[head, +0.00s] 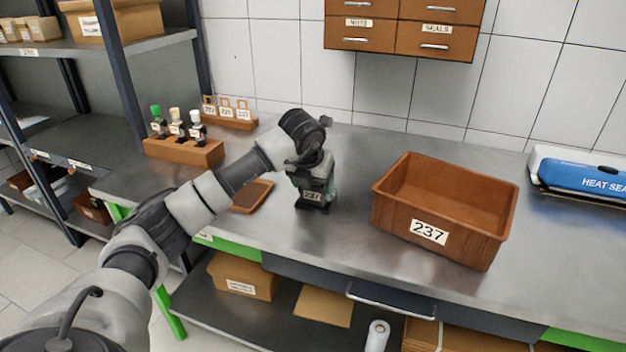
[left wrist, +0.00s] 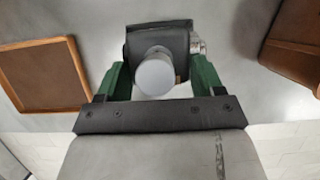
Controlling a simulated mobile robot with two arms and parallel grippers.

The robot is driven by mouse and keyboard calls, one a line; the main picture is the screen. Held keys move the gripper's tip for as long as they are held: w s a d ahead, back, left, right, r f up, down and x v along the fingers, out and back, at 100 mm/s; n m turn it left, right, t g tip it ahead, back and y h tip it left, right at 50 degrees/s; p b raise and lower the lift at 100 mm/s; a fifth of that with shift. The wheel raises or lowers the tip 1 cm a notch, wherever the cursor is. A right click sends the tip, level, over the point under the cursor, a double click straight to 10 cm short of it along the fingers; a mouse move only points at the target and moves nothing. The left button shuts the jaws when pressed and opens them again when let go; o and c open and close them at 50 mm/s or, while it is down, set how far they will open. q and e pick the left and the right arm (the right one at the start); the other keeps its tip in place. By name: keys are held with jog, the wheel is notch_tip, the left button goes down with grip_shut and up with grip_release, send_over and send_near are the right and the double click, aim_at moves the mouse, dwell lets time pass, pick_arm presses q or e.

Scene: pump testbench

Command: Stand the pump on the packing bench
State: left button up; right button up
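The pump (head: 315,192) is a small dark unit with a 237 label, upright at bench height on the steel bench (head: 350,228), between the small tray and the crate. In the left wrist view the pump (left wrist: 158,38) shows a dark body with a round pale grey top. My left gripper (head: 312,165) reaches down over it. In the wrist view its green fingers lie against both sides of the body, shut on it. The fingertips are hidden in the head view. My right gripper is not in view.
A brown crate (head: 428,233) labelled 237 stands right of the pump. A small brown tray (head: 252,196) lies to its left. A wooden block (head: 184,153) with several small bottles stands further left. A blue heat sealer (head: 590,175) is at far right. Drawers (head: 400,30) hang above.

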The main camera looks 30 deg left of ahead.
pick_arm(q)
jog(key=o, duration=0.3)
jog(key=shift+o, duration=0.2)
jog(key=shift+r, duration=0.15)
jog(key=v, duration=1.2)
jog(key=shift+s, duration=0.1)
